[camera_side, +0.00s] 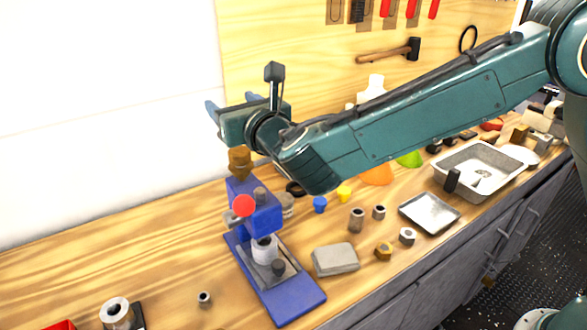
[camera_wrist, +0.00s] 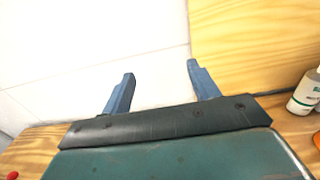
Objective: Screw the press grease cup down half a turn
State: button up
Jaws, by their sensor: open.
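The blue press (camera_side: 262,213) stands on the wooden bench in the side view, with a red knob (camera_side: 243,205) on its front. A brass grease cup (camera_side: 239,160) sits upright on top of the press. My gripper (camera_side: 211,108) is open and empty, level above the cup and pointing to the left, towards the wall. In the wrist view, its two blue fingers (camera_wrist: 160,78) are spread apart with only the wall and wooden board behind them. The press and cup do not show clearly in the wrist view.
A grey block (camera_side: 335,259), a shallow tray (camera_side: 429,212) and a deeper metal pan (camera_side: 480,168) stand right of the press. Several small cups and nuts lie between. A bottle (camera_wrist: 306,92) shows in the wrist view. The bench left of the press is mostly clear.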

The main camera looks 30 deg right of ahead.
notch_tip(320, 180, up, 10)
jog(key=shift+r, duration=0.15)
dwell(0.3)
